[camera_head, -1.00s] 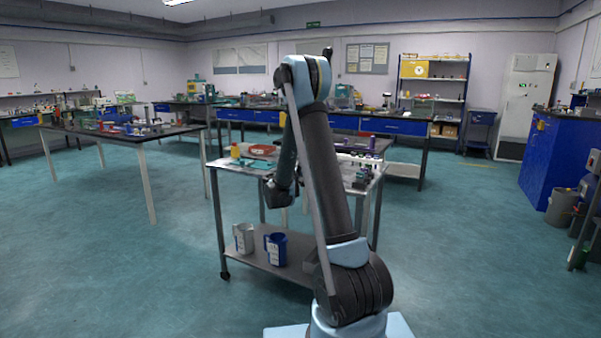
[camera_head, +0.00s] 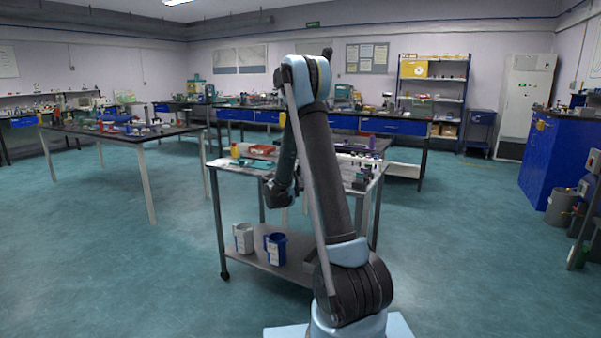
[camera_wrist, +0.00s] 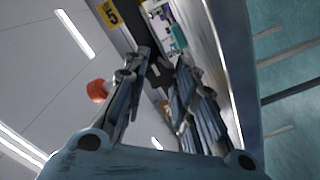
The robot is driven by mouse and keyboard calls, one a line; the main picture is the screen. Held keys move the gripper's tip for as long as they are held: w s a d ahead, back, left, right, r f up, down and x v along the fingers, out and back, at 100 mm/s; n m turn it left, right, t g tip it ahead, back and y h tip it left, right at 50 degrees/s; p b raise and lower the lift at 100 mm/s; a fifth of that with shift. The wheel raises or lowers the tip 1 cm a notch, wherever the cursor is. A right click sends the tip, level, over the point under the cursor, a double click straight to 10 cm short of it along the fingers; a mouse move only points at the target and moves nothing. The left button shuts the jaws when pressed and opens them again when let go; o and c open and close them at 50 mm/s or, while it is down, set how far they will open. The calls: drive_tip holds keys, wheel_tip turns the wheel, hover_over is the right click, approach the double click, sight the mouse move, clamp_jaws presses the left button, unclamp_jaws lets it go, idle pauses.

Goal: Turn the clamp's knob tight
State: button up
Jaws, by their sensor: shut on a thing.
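My gripper (camera_wrist: 161,72) fills the middle of the wrist view, its two fingers pointing away from the camera. A small dark part (camera_wrist: 157,73) sits between the fingertips, and the fingers are shut on it. I take it for the clamp's knob, though its shape is mostly hidden and dim. The rest of the clamp cannot be made out. In the head view my gripper (camera_head: 277,193) is low at the trolley's front edge, partly behind my arm, and its fingertips are too small to read.
An orange-red round thing (camera_wrist: 98,91) shows beside the left finger.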

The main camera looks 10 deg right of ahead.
drive_tip(key=o, duration=1.1)
drive_tip(key=shift+f, duration=0.1)
drive_tip(key=v, duration=1.2)
